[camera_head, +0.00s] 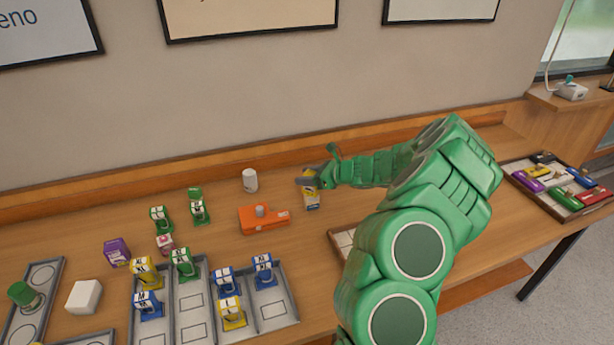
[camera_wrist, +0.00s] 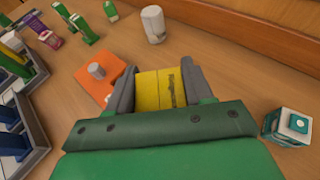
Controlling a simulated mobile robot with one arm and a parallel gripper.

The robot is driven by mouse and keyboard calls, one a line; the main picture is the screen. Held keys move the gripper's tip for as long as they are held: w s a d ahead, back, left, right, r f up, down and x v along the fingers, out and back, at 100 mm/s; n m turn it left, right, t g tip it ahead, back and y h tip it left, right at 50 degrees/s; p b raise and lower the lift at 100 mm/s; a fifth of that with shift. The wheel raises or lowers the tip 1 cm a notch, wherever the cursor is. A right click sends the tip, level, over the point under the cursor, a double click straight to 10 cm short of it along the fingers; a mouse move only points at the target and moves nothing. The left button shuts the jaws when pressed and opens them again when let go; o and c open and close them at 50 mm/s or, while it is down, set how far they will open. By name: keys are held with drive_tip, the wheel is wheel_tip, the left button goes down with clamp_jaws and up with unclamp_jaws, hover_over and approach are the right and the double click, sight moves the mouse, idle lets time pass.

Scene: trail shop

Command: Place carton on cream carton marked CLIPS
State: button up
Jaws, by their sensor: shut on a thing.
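My gripper (camera_head: 312,180) is shut on a yellow carton, in the middle of the table towards the wall. In the wrist view the yellow carton (camera_wrist: 160,88) sits between both grey fingers and dark print shows on its face. I cannot make out the word CLIPS on any carton.
An orange device (camera_head: 263,219) stands close left of my gripper, with a white cylinder (camera_head: 250,180) behind it. A teal and white box (camera_wrist: 287,127) is at the right in the wrist view. Grey trays (camera_head: 282,325) with several cartons fill the front left. A tray of coloured items (camera_head: 560,183) lies far right.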

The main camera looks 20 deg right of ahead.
drive_tip(key=o, duration=1.1)
